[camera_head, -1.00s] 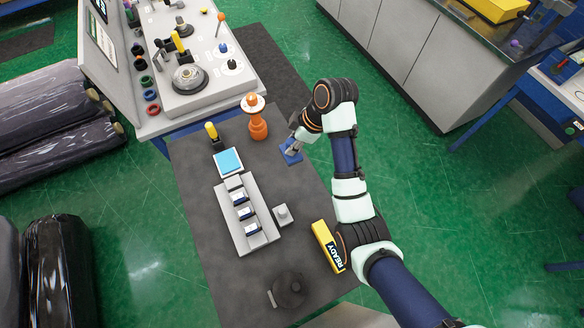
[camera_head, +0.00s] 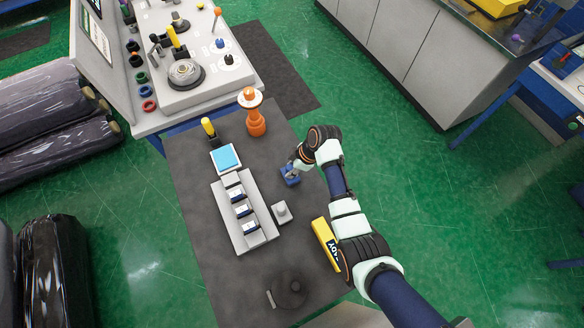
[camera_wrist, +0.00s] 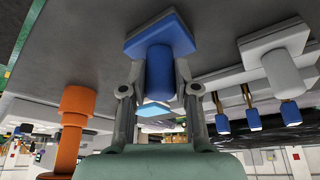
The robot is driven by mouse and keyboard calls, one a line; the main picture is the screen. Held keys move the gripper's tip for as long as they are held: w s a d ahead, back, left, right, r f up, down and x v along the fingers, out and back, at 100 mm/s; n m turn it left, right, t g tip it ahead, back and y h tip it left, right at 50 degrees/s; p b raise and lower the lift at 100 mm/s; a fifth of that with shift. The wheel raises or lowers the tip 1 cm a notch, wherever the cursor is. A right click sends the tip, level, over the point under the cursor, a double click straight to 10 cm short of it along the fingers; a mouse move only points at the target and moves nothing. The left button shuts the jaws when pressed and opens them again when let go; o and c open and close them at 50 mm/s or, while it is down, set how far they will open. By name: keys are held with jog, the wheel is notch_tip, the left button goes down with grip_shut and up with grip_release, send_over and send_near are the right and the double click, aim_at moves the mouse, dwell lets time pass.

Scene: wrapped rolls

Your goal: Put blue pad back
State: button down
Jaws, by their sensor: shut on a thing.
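The blue pad (camera_head: 291,177) is a dark blue square plate with a round blue stem. In the wrist view the plate (camera_wrist: 160,32) and its stem are plain to see. My gripper (camera_head: 297,168) is shut on the stem, with one finger on each side in the wrist view (camera_wrist: 160,85). The plate is over the right part of the dark table; I cannot tell if it touches the top. A light blue square in a white frame (camera_head: 226,159) sits to its left, and shows between the fingers in the wrist view (camera_wrist: 154,110).
A grey rack (camera_head: 231,225) with several blue-and-white pieces stands left of the pad. A grey knobbed block (camera_head: 281,212) is close in front. An orange post (camera_head: 255,123) and a yellow-handled piece (camera_head: 208,128) stand behind. A yellow READY box (camera_head: 325,238) lies at the right edge.

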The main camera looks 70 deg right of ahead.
jog(key=c, duration=0.9)
grip_release()
jog(key=shift+o, duration=0.2)
jog(key=p+v, duration=0.1)
jog(key=v, duration=1.1)
jog(key=shift+p, duration=0.4)
